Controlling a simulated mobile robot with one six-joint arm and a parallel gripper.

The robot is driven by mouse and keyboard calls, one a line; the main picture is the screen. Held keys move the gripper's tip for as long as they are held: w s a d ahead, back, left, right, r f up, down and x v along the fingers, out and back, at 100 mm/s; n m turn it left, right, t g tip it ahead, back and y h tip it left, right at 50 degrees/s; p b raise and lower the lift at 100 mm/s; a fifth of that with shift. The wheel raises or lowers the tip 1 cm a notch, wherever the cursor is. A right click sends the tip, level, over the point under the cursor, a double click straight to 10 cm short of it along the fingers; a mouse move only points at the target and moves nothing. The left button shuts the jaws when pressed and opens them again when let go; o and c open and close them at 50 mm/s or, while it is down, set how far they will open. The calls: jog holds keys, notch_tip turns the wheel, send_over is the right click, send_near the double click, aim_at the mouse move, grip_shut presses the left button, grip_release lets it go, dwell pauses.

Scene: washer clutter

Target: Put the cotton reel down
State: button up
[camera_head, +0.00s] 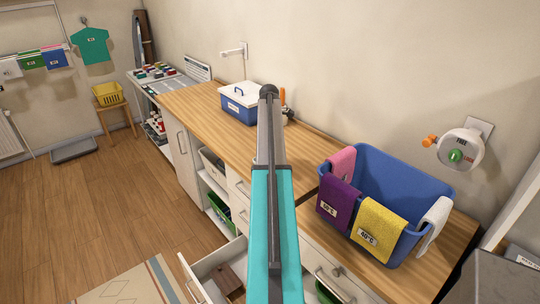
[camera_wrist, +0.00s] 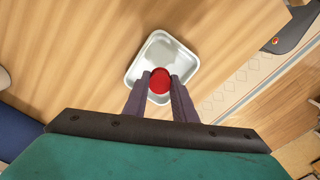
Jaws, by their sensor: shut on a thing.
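A red cotton reel (camera_wrist: 161,79) is between the two dark fingers of my gripper (camera_wrist: 160,86) in the wrist view. The fingers are shut on it from both sides. Behind it in that view lies a small pale metal tray (camera_wrist: 163,50) on the wooden worktop (camera_wrist: 85,60). The reel overlaps the tray's near part in the picture; I cannot tell whether it touches the tray. In the head view my arm hides the reel, the tray and my gripper.
A blue box with a white lid (camera_head: 238,108) stands on the worktop, left of my arm. A blue basket (camera_head: 395,185) hung with coloured cloths stands at the right. A drawer (camera_head: 205,275) is open below. Small coloured items lie on a far shelf (camera_head: 158,83).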

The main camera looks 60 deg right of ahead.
jog(key=shift+a+f+p, duration=0.1)
jog(key=shift+f+p, duration=0.55)
jog(key=shift+f, duration=1.05)
jog(key=shift+f, duration=0.1)
jog(key=o, duration=1)
jog(key=shift+r, duration=0.25)
jog(key=shift+r+b, duration=1.6)
jog(key=shift+r, duration=4.3)
